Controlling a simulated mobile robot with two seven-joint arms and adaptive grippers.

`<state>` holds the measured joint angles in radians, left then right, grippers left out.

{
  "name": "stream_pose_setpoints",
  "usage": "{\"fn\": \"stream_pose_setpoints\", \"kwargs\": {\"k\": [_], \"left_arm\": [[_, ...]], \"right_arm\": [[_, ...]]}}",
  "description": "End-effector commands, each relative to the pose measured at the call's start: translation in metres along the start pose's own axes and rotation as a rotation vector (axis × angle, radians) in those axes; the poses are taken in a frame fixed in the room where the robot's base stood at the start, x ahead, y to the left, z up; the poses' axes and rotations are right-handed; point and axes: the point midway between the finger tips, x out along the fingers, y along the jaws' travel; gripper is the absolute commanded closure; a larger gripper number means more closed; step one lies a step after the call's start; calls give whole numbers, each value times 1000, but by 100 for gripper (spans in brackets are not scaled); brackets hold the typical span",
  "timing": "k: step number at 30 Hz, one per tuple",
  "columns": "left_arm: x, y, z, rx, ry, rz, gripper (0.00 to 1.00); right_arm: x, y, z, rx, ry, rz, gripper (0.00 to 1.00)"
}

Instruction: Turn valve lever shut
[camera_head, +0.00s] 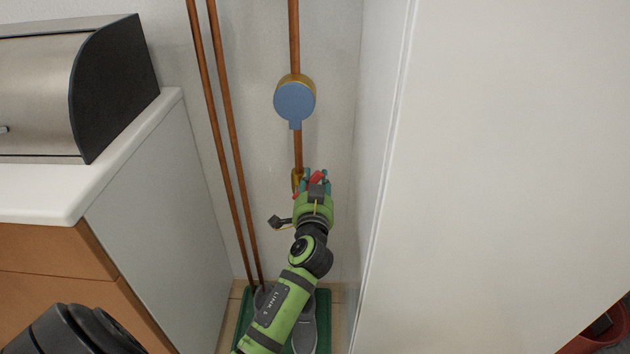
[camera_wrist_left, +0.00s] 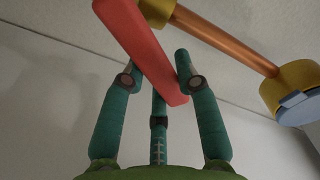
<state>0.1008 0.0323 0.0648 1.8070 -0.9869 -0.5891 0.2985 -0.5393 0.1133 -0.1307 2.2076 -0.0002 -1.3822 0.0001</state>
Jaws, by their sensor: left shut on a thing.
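The red valve lever (camera_head: 317,177) sits low on the copper pipe (camera_head: 298,150), at its brass valve body (camera_head: 296,181). In the left wrist view the lever (camera_wrist_left: 140,42) runs slantwise from the upper left to the middle, between teal fingers. My left gripper (camera_head: 316,186) is at the valve in the head view, and its fingers (camera_wrist_left: 157,72) are shut on the lever, one finger on each side. Part of the lever is hidden by my gripper in the head view. My right gripper does not show.
A blue-faced round meter (camera_head: 295,101) is on the pipe above the valve. Two thin copper pipes (camera_head: 223,110) run to the left. A counter cabinet (camera_head: 160,190) stands left and a tall white panel (camera_head: 500,170) right, leaving a narrow gap. A green mat (camera_head: 323,310) lies below.

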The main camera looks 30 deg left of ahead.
Motion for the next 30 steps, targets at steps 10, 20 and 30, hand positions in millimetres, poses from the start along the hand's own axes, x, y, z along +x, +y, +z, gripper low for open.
{"fn": "stream_pose_setpoints", "kwargs": {"k": [10, 20, 30], "left_arm": [[0, 11, 2, 169, 1, 0, 100], [0, 28, 9, 473, 1, 0, 100], [0, 41, 21, 758, 1, -1, 100]], "right_arm": [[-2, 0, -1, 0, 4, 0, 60], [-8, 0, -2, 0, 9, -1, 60], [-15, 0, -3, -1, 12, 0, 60]]}}
